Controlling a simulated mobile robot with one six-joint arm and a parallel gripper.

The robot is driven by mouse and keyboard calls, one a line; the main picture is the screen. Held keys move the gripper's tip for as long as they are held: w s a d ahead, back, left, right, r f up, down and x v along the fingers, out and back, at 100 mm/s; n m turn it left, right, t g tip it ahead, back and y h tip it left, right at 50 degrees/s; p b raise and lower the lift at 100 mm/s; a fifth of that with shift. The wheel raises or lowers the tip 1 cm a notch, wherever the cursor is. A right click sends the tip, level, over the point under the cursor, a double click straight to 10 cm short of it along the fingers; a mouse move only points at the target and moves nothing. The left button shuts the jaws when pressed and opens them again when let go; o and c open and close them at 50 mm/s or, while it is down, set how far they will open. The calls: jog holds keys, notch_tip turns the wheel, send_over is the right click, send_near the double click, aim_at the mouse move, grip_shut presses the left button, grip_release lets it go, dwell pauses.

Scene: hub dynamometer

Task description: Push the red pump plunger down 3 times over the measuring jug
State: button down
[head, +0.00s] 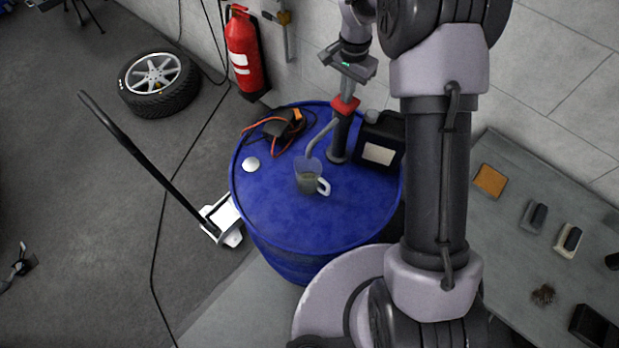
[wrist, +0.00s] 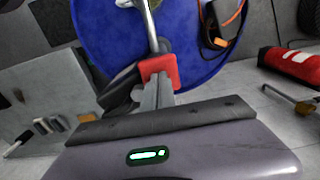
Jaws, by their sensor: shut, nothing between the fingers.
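The red pump plunger (head: 345,105) tops a dark upright pump (head: 339,140) on the blue drum (head: 255,215). A grey curved spout (head: 321,137) runs from the pump down to the clear measuring jug (head: 309,181), which has a white handle and some liquid that looks greenish. My gripper (head: 347,92) is shut and empty, with its fingertips pointing down at the plunger's top. In the wrist view, my gripper (wrist: 158,84) reaches the edge of the red plunger (wrist: 159,66). It looks like touching, but a small gap cannot be ruled out.
A black canister (head: 381,140) stands close right of the pump. An orange cable with a dark device (head: 278,126) and a white disc (head: 251,164) lie on the drum's left. A fire extinguisher (head: 245,52) hangs behind. A grey bench (head: 505,215) is at right.

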jog(key=shift+f, duration=0.1)
jog(key=shift+r+p, duration=2.4)
jog(key=shift+r, duration=1.1)
notch_tip(320, 180, up, 6)
jog(key=p, duration=0.4)
jog(key=s+a+f+n+t+y+b, duration=0.1)
jog(key=s+b, duration=0.6)
jog(key=b, duration=0.2)
jog(key=s+a+f+n+t+b, duration=0.1)
jog(key=s+t+b, duration=0.1)
jog(key=s+b, duration=0.55)
jog(key=s+a+f+n+t+y+b, duration=0.1)
jog(key=s+a+f+n+t+b, duration=0.1)
jog(key=s+f+b, duration=1)
jog(key=s+b, duration=0.3)
jog(key=shift+s+f+n+t, duration=0.3)
jog(key=shift+s+f+t, duration=0.1)
